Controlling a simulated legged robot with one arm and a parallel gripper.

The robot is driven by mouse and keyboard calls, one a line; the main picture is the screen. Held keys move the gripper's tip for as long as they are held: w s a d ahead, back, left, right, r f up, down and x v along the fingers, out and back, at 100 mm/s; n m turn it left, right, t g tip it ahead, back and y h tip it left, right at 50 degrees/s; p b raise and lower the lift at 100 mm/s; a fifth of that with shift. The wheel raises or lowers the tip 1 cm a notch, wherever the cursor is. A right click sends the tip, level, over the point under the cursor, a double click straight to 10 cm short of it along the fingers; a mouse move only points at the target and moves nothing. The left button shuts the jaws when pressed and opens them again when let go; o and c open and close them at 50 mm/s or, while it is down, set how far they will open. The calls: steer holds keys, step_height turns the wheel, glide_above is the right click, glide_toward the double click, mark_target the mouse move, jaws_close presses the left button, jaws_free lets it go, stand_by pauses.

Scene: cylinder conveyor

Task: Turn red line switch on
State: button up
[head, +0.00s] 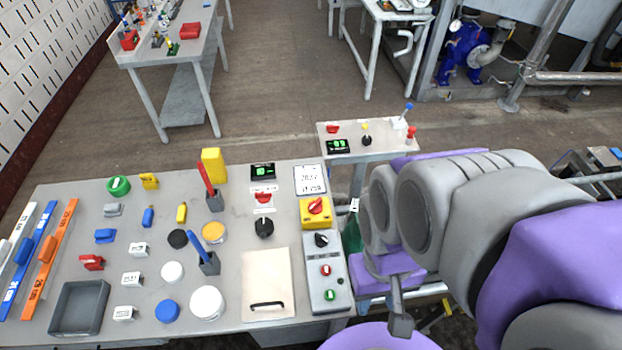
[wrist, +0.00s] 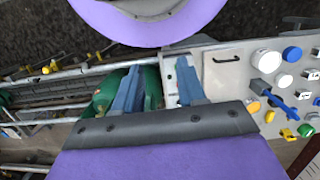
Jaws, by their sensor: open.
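Several red controls show in the head view, and I cannot tell which is the red line switch. A red rotary switch (head: 315,206) sits on a yellow box at the panel's right side. A smaller red switch (head: 263,198) lies left of it, below a green-lit display (head: 262,171). A red-handled lever (head: 206,179) stands tilted in a grey base. A red knob (head: 332,128) is on the small rear stand. My gripper (wrist: 158,88) is open and empty, its two blue-grey fingers apart; in the head view a finger (head: 399,312) hangs right of the panel.
The panel table (head: 235,258) carries a grey tray (head: 80,307), several coloured caps and blocks, and a blue-handled lever (head: 197,247). A grey button box (head: 325,270) lines its right edge. The small stand (head: 368,151) is behind. Conveyor rails show in the wrist view (wrist: 60,85).

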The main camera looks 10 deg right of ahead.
steer(key=w+m, duration=0.3)
steer(key=w, duration=0.6)
steer(key=m+t+b, duration=0.2)
steer(key=m, duration=0.4)
glide_above(315, 202)
step_height(315, 202, down, 13)
step_height(315, 202, down, 16)
steer(key=b, duration=0.2)
steer(key=shift+s+f+b, duration=0.1)
steer(key=shift+s+b, duration=0.05)
steer(key=shift+b, duration=0.2)
jaws_close()
